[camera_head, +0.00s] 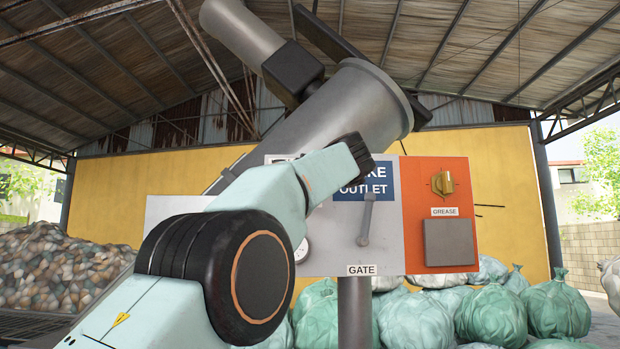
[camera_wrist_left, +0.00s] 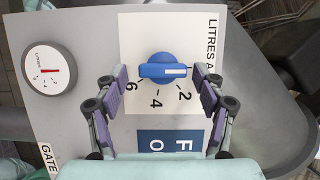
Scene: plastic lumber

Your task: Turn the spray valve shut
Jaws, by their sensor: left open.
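A blue knob (camera_wrist_left: 158,71) with a white mark on its right side sits on a white scale plate in the left wrist view. The plate reads "LITRES A..." with the numbers 2, 4 and 6 around the knob. No word "spray" is readable. My left gripper (camera_wrist_left: 161,76) is open, with one purple-padded finger on each side of the knob. The right finger looks closer to the knob than the left; contact cannot be told. In the head view my left arm hides the knob and the gripper's fingers. My right gripper is in neither view.
The grey panel (camera_head: 385,240) carries a lever (camera_head: 366,220) above a "GATE" label and a gauge (camera_wrist_left: 47,69). Beside it is an orange panel (camera_head: 455,165) with a yellow knob (camera_head: 442,183) and "GREASE" label. A large grey pipe (camera_head: 335,120) rises behind; green sacks (camera_head: 490,315) lie below.

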